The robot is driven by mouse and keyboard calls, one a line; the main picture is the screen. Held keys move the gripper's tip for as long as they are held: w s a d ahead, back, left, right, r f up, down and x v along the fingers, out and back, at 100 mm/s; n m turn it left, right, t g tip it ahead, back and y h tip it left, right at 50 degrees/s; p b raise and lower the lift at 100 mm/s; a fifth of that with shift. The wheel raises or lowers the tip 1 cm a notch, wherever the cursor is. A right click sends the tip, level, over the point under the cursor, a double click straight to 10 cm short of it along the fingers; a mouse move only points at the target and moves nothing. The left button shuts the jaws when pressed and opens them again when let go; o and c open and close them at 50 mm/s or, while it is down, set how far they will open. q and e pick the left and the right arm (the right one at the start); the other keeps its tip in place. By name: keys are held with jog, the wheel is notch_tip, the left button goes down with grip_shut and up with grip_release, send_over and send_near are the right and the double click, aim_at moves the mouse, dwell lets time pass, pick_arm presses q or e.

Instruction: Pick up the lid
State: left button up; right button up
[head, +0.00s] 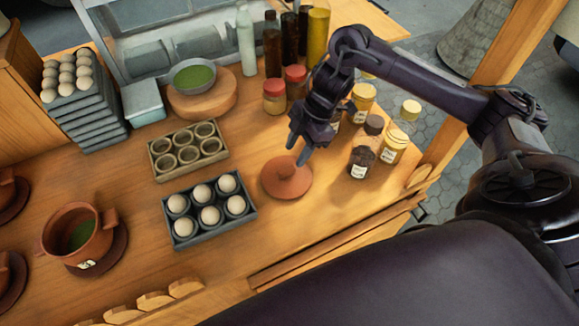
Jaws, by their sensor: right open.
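The lid (284,182) is a round reddish-brown clay disc with a small knob at its centre. It lies on the wooden table, right of the egg tray. My right gripper (298,150) is open and empty, with its fingers pointing down just above the lid's far right part. One fingertip overlaps the lid in the picture; I cannot tell whether it touches. A clay pot (84,234) with handles and green contents stands on a dark saucer at the left. My left gripper is not in view.
A dark tray of eggs (209,210) sits just left of the lid, with an empty wooden holder (188,150) behind it. Several spice jars (362,161) stand close on the right. Bottles and a green bowl (194,76) are at the back.

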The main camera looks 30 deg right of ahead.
aim_at(288, 168)
jog(key=x, duration=0.3)
jog(key=shift+s+a+f, duration=0.15)
jog(key=shift+s+a, duration=0.2)
jog(key=shift+a, duration=0.05)
jog(key=shift+x, duration=1.2)
jog(key=shift+w+f, duration=0.1)
jog(key=shift+w, duration=0.05)
jog(key=c, duration=0.8)
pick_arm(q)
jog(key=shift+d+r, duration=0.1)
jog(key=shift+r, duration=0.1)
pick_arm(e)
grip_shut()
